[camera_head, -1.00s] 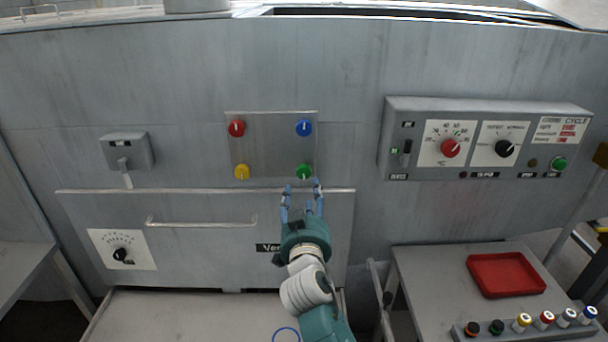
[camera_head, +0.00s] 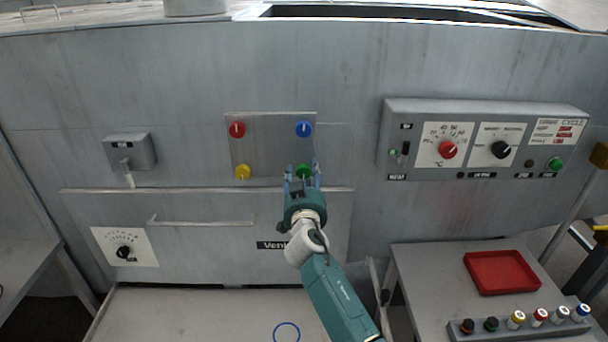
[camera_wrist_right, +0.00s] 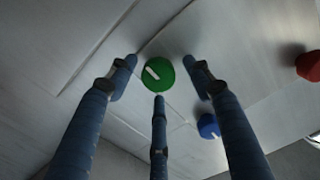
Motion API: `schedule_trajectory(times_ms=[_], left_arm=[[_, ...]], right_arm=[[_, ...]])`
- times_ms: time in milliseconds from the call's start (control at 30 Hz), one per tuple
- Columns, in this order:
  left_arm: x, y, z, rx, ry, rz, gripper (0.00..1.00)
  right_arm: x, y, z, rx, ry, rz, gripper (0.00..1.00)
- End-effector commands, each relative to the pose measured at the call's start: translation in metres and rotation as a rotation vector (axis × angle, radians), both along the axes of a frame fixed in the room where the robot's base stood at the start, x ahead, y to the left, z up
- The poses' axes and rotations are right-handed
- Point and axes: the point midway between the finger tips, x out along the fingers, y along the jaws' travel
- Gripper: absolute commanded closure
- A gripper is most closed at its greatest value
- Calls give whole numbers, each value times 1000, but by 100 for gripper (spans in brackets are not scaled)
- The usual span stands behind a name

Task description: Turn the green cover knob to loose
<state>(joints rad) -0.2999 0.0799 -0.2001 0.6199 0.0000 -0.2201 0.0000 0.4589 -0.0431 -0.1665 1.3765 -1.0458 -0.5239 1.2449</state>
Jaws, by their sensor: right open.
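The green cover knob (camera_head: 303,171) is at the lower right of a square metal plate with red, blue and yellow knobs. My right gripper (camera_head: 302,170) is open, with its blue fingers around the green knob in the head view. In the right wrist view the green knob (camera_wrist_right: 157,74) shows a white pointer line, tilted toward the upper left. The gripper's fingers (camera_wrist_right: 158,85) are spread around it there, and contact with the knob cannot be told. My left gripper is not in view.
On the same plate are the red knob (camera_head: 237,129), blue knob (camera_head: 304,128) and yellow knob (camera_head: 243,172). A drawer handle (camera_head: 203,222) lies below left. A control box (camera_head: 490,110) is on the right, above a table with a red tray (camera_head: 502,272).

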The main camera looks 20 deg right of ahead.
Motion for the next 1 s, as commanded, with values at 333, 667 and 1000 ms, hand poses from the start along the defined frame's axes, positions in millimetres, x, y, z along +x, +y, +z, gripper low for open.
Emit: schedule_trajectory(times_ms=[333,667,1000], left_arm=[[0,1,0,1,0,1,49],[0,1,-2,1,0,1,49],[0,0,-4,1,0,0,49]], right_arm=[[0,0,1,0,-1,1,93],[0,1,2,-31,4,1,93],[0,1,4,-74,14,0,94]])
